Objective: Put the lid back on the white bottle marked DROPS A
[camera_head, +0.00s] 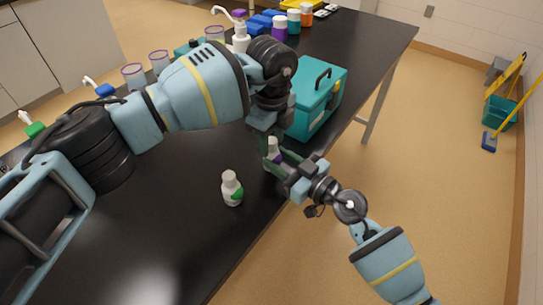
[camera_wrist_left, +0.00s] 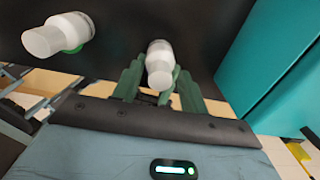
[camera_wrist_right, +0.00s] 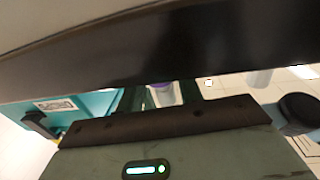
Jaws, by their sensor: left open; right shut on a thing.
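A small white bottle with a purple label (camera_head: 273,149) stands near the table's right edge. My right gripper (camera_head: 278,163) is shut on it from the right. My left gripper (camera_head: 267,138) is open over its top; in the left wrist view the bottle's white upper end (camera_wrist_left: 160,72) shows between the fingers. A second white bottle with a green label (camera_head: 232,188) stands nearer, apart from both grippers; it also shows in the left wrist view (camera_wrist_left: 58,35). The lettering is too small to read, and I cannot make out a separate loose lid.
A teal case (camera_head: 316,100) with a black handle stands just behind the grippers. Clear cups (camera_head: 134,76), pump bottles and coloured-lid jars (camera_head: 279,30) stand farther back. The black table (camera_head: 150,230) is clear at the front.

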